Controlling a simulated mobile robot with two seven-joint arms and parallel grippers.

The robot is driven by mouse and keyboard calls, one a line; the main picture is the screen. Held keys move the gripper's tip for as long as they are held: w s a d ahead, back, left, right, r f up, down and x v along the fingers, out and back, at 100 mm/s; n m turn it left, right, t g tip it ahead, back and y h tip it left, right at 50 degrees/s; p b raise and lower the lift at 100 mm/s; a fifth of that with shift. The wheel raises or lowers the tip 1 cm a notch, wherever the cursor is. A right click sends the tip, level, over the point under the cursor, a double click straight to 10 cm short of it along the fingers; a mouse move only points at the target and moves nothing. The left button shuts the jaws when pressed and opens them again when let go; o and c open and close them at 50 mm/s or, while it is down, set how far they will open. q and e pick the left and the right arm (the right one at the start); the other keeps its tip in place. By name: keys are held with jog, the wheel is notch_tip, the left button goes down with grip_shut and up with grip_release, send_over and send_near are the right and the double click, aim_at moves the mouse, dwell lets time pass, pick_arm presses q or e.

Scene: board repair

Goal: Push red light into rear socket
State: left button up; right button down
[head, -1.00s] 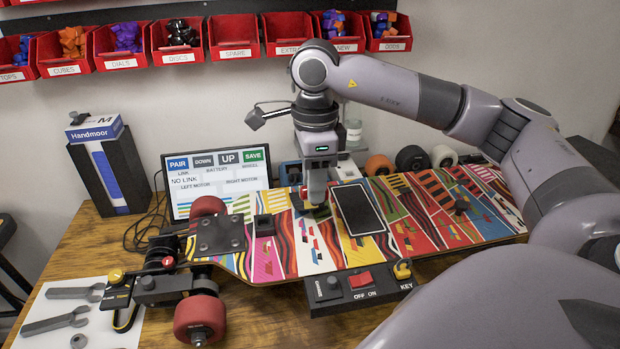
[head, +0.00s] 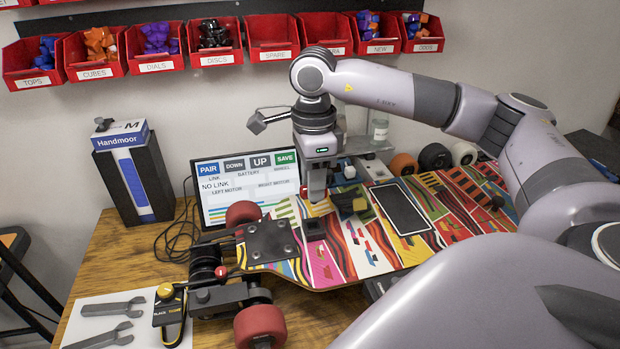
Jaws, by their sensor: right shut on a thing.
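My right gripper (head: 316,197) points down over the back edge of the patterned skateboard deck (head: 345,248). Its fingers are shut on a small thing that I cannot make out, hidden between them. A dark square block (head: 314,229) sits on the deck in front of the fingers. A black part with yellow (head: 350,203) is just right of them. A small red rounded piece (head: 222,271) shows at the board's left end, among the black truck parts; I cannot tell whether it is the red light. I cannot pick out the rear socket surely. My left gripper is out of view.
A black flat panel (head: 402,208) lies on the deck. Red wheels (head: 260,327) are at the left end. A screen (head: 246,190) stands behind. Wrenches (head: 112,306) lie on a white mat at front left. Red bins (head: 273,38) line the wall.

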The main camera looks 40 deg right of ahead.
jog(key=shift+f, duration=0.15)
jog(key=shift+f+b, duration=2.05)
jog(key=shift+f, duration=0.55)
jog(key=shift+f+b, duration=0.8)
jog(key=shift+f, duration=0.2)
dwell(0.9)
jog(key=shift+c, duration=2.3)
grip_release()
jog(key=shift+r, duration=0.2)
jog(key=shift+r+p, duration=1.15)
jog(key=shift+r, duration=0.25)
